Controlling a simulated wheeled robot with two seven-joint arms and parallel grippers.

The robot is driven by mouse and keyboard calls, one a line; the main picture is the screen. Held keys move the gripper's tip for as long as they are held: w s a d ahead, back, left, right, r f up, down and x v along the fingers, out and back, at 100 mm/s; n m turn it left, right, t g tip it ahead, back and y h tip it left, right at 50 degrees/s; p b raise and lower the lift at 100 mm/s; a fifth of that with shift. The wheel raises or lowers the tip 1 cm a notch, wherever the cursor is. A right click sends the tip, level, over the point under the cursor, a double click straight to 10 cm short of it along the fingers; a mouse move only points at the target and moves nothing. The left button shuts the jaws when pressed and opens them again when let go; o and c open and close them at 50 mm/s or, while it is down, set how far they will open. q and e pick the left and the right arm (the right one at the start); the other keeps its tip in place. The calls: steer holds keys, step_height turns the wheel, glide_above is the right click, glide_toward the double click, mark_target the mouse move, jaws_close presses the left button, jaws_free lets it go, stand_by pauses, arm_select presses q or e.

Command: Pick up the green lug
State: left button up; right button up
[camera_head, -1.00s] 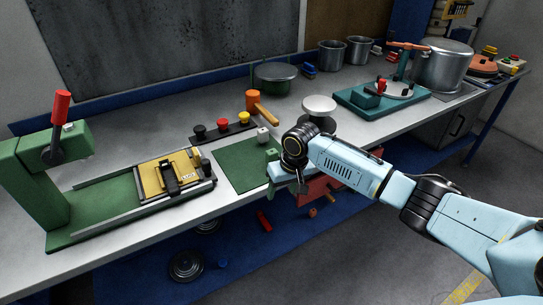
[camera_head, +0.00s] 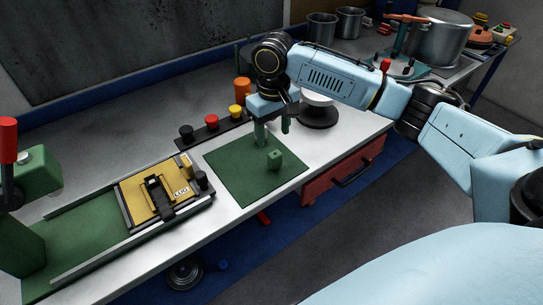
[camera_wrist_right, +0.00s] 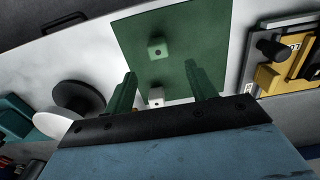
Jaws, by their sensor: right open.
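The green lug (camera_head: 275,158) is a small green block with a hole in its face. It stands on the right part of the green mat (camera_head: 237,184) and also shows in the right wrist view (camera_wrist_right: 157,47). My right gripper (camera_head: 273,130) is open and empty, its green fingers pointing down over the back of the mat, behind the lug and apart from it. In the wrist view the lug lies beyond the fingertips (camera_wrist_right: 160,72), roughly between their lines. A white lug (camera_wrist_right: 155,96) sits nearer the gripper base there. My left gripper is not in view.
A yellow fixture (camera_head: 150,200) on rails stands left of the mat. A rack with black, red and yellow knobs (camera_head: 212,124) is behind it. A white disc on a dark round base (camera_head: 318,117) stands right of my gripper. A red drawer (camera_head: 340,175) is below the bench edge.

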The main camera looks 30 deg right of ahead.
mark_target(275, 154)
step_height(275, 154, down, 4)
steer(key=shift+s+f, duration=0.1)
steer(key=shift+s, duration=0.05)
steer(key=f, duration=0.4)
steer(key=shift+s+d+f+b, duration=0.15)
steer(key=shift+s+f+b, duration=0.05)
steer(key=shift+f+b, duration=0.15)
steer(key=shift+f, duration=0.45)
steer(key=shift+c, duration=0.8)
steer(key=c, duration=0.9)
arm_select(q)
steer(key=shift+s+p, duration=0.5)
arm_select(e)
steer(key=shift+r, duration=5.05)
